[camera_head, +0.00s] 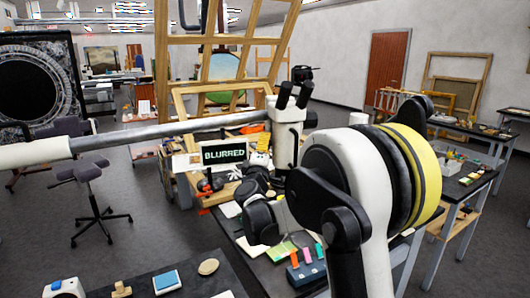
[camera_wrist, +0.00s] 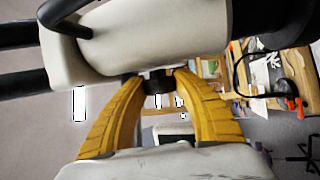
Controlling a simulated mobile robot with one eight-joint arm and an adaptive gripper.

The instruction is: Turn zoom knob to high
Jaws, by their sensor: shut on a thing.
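The white microscope (camera_head: 287,132) with black eyepieces stands on the bench behind my arm in the head view. In the wrist view its pale body (camera_wrist: 150,40) fills the top. A small black knob (camera_wrist: 158,84) sticks out of that body. My gripper (camera_wrist: 158,78) has its yellow fingertips shut on either side of this knob. No setting mark on the knob can be read. A small monitor (camera_head: 224,153) left of the microscope reads "BLURRED". My arm hides the gripper and the knob in the head view.
A long metal boom (camera_head: 160,134) runs across to the microscope. The bench is cluttered, with a pen holder (camera_head: 306,271) at its front. A wooden easel (camera_head: 215,60) stands behind. Open floor lies on the left, with a stool (camera_head: 98,210).

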